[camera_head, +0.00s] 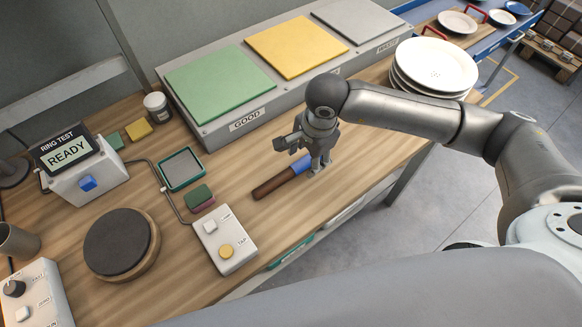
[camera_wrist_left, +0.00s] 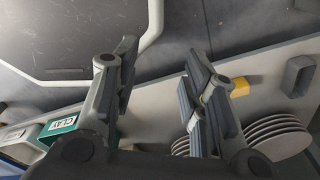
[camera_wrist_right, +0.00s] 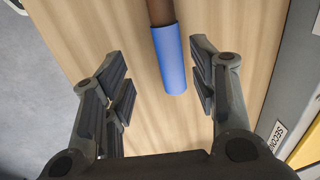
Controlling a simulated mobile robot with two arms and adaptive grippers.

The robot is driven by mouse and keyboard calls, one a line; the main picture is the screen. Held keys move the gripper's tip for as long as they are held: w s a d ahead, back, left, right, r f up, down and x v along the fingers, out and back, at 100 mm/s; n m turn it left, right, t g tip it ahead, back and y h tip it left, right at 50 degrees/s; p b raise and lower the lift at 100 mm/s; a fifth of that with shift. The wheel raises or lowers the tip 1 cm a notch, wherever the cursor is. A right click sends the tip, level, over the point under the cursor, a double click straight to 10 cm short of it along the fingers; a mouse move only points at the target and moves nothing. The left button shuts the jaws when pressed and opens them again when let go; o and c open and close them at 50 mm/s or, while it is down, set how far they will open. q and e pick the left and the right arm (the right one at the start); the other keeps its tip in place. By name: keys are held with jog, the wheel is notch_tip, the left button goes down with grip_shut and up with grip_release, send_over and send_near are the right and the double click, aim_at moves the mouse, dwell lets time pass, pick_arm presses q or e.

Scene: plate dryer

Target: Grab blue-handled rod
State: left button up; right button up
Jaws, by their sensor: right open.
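The rod lies on the wooden table, with a brown shaft (camera_head: 272,184) and a blue handle (camera_head: 301,164). My right gripper (camera_head: 318,168) is over the blue end of the rod in the head view and hides part of it. In the right wrist view the blue handle (camera_wrist_right: 171,62) lies between the two open fingers of my right gripper (camera_wrist_right: 162,90), apart from both, with the brown shaft (camera_wrist_right: 160,12) running off the top edge. My left gripper (camera_wrist_left: 158,85) shows only in the left wrist view, open and with nothing between its fingers.
A button box (camera_head: 226,239) and a round dark disc (camera_head: 117,243) stand left of the rod. A raised grey platform (camera_head: 222,133) with green, yellow and grey pads runs behind. Stacked plates (camera_head: 436,66) stand at the right. The table front edge is close to the rod.

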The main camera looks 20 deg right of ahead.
aim_at(303, 162)
jog(key=shift+w+f, duration=0.15)
jog(key=shift+f, duration=0.15)
jog(key=shift+w+f+p, duration=0.2)
jog(key=shift+f+p, duration=0.05)
jog(key=shift+p, duration=0.1)
jog(key=f+p, duration=0.1)
jog(key=f, duration=0.1)
jog(key=w+f, duration=0.1)
jog(key=f, duration=0.1)
jog(key=shift+w+a+p, duration=0.1)
jog(key=shift+a+p, duration=0.05)
jog(key=shift+p, duration=0.25)
jog(key=shift+f, duration=0.25)
jog(key=shift+c, duration=0.5)
jog(key=c, duration=0.9)
pick_arm(q)
jog(key=r, duration=0.1)
jog(key=w+r, duration=0.1)
jog(key=shift+w+r, duration=0.3)
pick_arm(e)
jog(key=shift+c, duration=0.7)
pick_arm(q)
jog(key=shift+w+d+f, duration=0.1)
jog(key=shift+w, duration=0.05)
pick_arm(e)
jog(key=shift+r, duration=0.15)
